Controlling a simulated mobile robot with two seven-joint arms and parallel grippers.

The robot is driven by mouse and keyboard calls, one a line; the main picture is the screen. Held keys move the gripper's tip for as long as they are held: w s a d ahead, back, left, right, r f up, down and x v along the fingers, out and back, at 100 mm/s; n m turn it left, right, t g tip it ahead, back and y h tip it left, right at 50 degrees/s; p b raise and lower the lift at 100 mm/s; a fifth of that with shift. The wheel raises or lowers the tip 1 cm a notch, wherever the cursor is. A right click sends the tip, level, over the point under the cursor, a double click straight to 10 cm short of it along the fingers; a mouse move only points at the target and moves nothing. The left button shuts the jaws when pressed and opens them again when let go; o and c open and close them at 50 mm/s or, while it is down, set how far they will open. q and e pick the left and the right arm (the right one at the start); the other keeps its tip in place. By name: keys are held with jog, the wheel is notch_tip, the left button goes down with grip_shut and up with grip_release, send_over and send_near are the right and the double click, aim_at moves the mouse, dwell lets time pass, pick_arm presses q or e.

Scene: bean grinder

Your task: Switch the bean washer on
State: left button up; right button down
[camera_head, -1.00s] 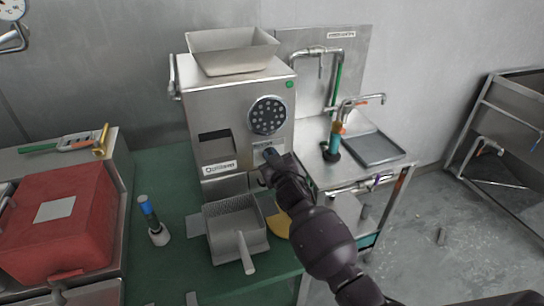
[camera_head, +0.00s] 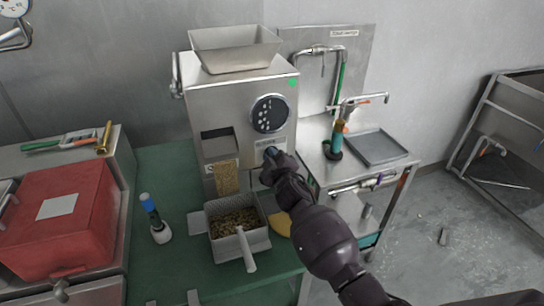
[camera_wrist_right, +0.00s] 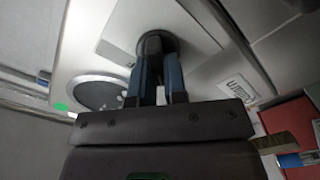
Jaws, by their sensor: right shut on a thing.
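The metal machine (camera_head: 228,112) with a hopper (camera_head: 236,50) on top stands on the green counter. A round dark dial (camera_head: 269,114) and a green spot are on its front; both also show in the wrist view. My right gripper (camera_head: 272,154) is at the lower right of this front. In the wrist view its blue fingers (camera_wrist_right: 158,75) are shut on a dark knob (camera_wrist_right: 153,45) on a round base. Brown beans (camera_head: 227,178) stream from the chute into a metal basket (camera_head: 240,228) below, which holds beans. My left gripper is not in view.
A red box (camera_head: 75,225) stands at left, with a small blue-topped bottle (camera_head: 155,220) beside the basket. A sink bench (camera_head: 378,148) with taps stands right of the machine. The floor (camera_head: 450,235) at right is mostly clear.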

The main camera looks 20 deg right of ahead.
dwell(0.4)
jog(key=c, duration=1.2)
grip_release()
jog(key=shift+o, duration=0.2)
jog(key=s, duration=1)
jog(key=shift+s+d+p, duration=0.2)
jog(key=shift+s+p, duration=0.15)
jog(key=shift+s, duration=0.05)
jog(key=shift+f, duration=0.1)
